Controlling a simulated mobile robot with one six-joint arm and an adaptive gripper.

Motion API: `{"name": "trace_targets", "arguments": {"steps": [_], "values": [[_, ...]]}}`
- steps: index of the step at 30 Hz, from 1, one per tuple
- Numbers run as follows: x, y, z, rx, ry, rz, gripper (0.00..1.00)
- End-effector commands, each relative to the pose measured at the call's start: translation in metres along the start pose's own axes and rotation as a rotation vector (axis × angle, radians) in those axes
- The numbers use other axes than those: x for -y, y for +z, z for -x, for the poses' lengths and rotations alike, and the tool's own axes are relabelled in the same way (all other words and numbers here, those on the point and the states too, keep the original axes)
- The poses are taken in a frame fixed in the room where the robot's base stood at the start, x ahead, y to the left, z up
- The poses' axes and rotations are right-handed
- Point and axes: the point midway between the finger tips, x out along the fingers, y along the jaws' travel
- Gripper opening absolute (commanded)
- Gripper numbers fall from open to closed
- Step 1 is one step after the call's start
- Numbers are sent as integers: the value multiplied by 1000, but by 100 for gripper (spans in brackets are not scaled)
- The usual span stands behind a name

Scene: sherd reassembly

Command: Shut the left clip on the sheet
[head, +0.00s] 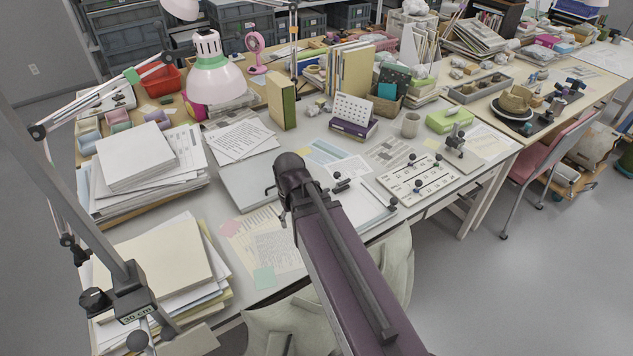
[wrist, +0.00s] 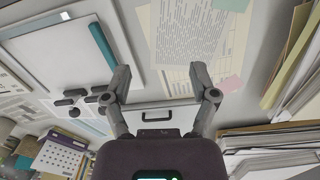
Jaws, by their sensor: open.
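The white sheet (head: 362,206) lies on a pale board on the desk, partly hidden by my arm in the head view. In the wrist view the sheet (wrist: 60,58) fills the upper left. A small dark fitting with knobs (head: 342,184) stands at its far edge; it also shows in the wrist view (wrist: 74,101). A second dark knob (head: 392,203) is at the right. A teal bar (wrist: 102,44) lies along one side of the sheet. I cannot tell which part is the left clip, or its state. My gripper (wrist: 160,72) is open and empty, beside the sheet and apart from it.
A flat grey case (head: 248,180) lies left of my gripper. A printed page (head: 268,245) with coloured notes lies in front. Paper stacks (head: 150,160) fill the left side. A purple desk calendar (head: 353,118), a mug (head: 410,125) and a knobbed white panel (head: 418,178) stand beyond.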

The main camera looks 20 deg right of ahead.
Motion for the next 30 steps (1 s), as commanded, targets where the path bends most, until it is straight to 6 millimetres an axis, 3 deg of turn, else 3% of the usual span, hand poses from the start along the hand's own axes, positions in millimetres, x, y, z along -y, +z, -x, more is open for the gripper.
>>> {"name": "trace_targets", "arguments": {"steps": [8,18,24,30], "values": [[-29,-84,8,89,54,216,75],[-90,-197,22,264,89,558,75],[-114,-236,29,340,82,694,75],[-124,-248,31,371,75,746,75]]}}
